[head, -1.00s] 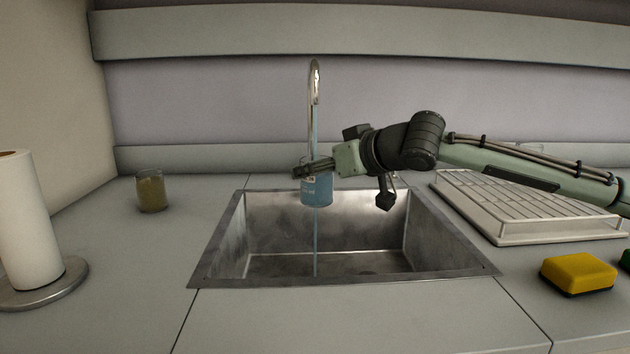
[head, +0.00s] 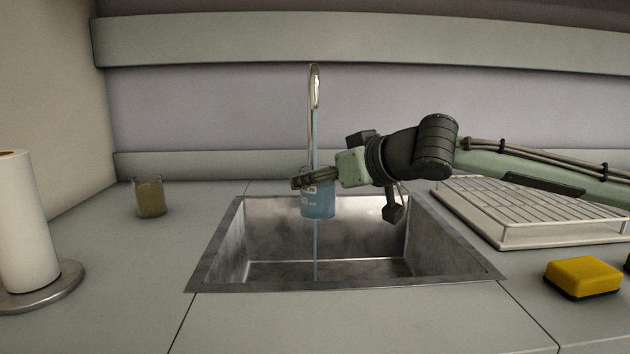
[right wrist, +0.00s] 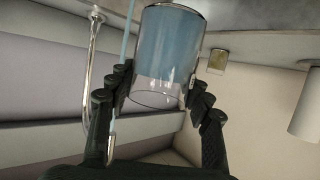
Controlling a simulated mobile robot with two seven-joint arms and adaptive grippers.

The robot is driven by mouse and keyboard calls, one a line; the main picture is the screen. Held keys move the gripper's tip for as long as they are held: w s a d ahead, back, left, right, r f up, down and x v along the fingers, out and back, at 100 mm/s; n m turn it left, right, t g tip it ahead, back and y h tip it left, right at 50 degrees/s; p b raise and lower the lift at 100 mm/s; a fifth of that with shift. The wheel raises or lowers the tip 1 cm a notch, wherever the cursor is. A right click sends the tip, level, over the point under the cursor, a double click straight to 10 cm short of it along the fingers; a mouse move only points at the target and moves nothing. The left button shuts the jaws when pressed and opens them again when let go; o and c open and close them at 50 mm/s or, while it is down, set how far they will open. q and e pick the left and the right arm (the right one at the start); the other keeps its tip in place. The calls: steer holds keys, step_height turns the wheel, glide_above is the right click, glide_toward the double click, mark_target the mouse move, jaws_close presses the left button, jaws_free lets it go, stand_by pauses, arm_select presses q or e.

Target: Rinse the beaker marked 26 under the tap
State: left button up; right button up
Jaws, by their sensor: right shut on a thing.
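A clear beaker (head: 318,204) holding blue liquid hangs upright over the sink (head: 462,262); a small label shows on it, but I cannot read its number. My right gripper (head: 314,180) is shut on the beaker's upper part, and its fingers (right wrist: 160,95) sit on both sides of the glass in the right wrist view. The tap (head: 315,85) is running. Its thin blue stream (head: 315,250) shows above and below the beaker. In the right wrist view the stream (right wrist: 129,30) passes beside the beaker (right wrist: 168,50). My left gripper is out of view.
Another beaker with yellowish-brown contents (head: 150,198) stands left of the sink. A paper roll (head: 24,225) is at far left. A wire drying rack (head: 540,234) and a yellow sponge (head: 582,276) lie to the right. The counter in front is clear.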

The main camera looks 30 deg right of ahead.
steer(key=shift+s+a+r+p, duration=0.3)
steer(key=shift+s+r, duration=0.15)
steer(key=shift+r, duration=0.1)
steer(key=shift+s+a+r+p, duration=0.25)
steer(key=shift+s+r+p, duration=0.15)
steer(key=shift+r, duration=0.2)
steer(key=shift+s+a+r+p, duration=0.25)
steer(key=shift+s+r, duration=0.25)
steer(key=shift+r, duration=0.05)
steer(key=shift+s+a+r, duration=0.25)
steer(key=shift+s+r, duration=0.1)
steer(key=shift+s, duration=0.05)
